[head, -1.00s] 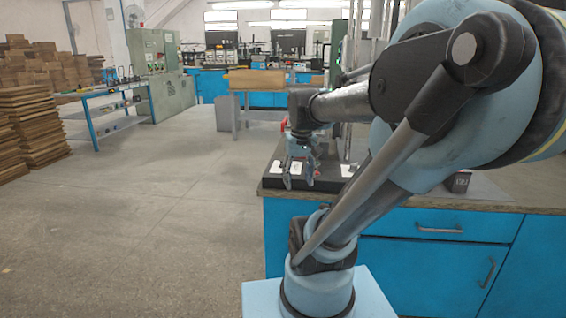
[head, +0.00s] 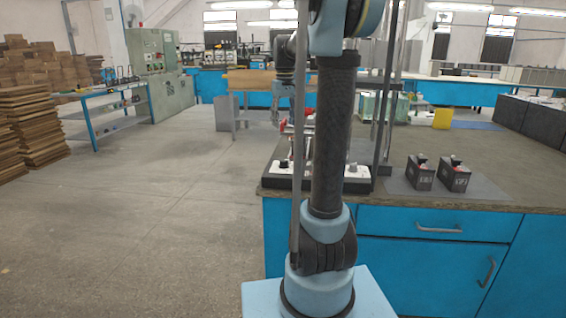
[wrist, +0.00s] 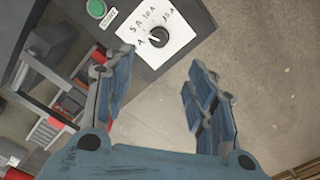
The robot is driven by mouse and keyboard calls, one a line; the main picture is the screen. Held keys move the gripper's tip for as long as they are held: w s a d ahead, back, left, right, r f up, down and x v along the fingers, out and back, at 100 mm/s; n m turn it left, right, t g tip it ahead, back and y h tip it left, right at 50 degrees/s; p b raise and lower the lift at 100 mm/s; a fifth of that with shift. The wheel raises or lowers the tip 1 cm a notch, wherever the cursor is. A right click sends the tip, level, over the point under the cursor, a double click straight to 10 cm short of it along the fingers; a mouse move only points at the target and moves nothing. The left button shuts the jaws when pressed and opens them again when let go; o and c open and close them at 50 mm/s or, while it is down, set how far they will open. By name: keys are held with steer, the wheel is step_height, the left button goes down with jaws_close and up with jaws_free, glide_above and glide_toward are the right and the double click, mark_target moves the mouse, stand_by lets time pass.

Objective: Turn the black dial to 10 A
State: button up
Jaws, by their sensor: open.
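The black dial (wrist: 158,37) sits on a white plate (wrist: 183,37) near the edge of a dark panel in the wrist view. Labels around it include 10 A and 15 A; its pointer's setting is too small to read surely. My gripper (wrist: 160,68) is open and empty, its two fingers apart below the dial in the picture, not touching it. In the head view my gripper (head: 276,114) hangs left of my arm, above the far-left part of the black board (head: 318,184).
A green button (wrist: 97,8) is left of the dial on the panel. Two dark battery-like blocks (head: 420,173) (head: 454,176) stand on a grey mat (head: 485,187) on the bench. Floor left of the bench (head: 150,220) is clear.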

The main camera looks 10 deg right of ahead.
mark_target(284, 160)
steer(key=f, duration=1.7)
steer(key=shift+w+f, duration=0.15)
steer(key=shift+w, duration=0.15)
steer(key=c, duration=1.1)
